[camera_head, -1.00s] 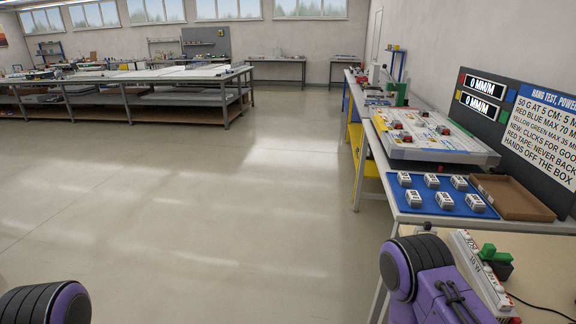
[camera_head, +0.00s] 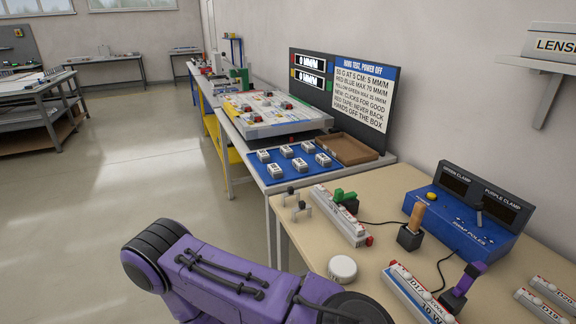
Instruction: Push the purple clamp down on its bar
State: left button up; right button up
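The purple clamp (camera_head: 473,272) is at the lower right on the near tan bench, its purple lever tilted up from a black base (camera_head: 453,302). The base is at the right side of a white labelled bar (camera_head: 414,292); whether it grips the bar cannot be told. The bar's near end is cut off by the picture's edge. A cable runs from the base towards the back. One of my purple arms (camera_head: 215,268) crosses the bottom of the view, left of the bar. Neither gripper is in view.
A green clamp (camera_head: 345,197) is at another white bar (camera_head: 341,216). A blue box (camera_head: 455,228) with two dark displays stands behind. A wooden-handled tool (camera_head: 415,219), a round white tin (camera_head: 342,268) and more bars (camera_head: 553,297) are on the bench (camera_head: 370,198).

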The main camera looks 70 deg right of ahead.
aim_at(473, 271)
jog(key=u, duration=0.2)
jog(key=i, duration=0.5)
jog(key=z, duration=3.2)
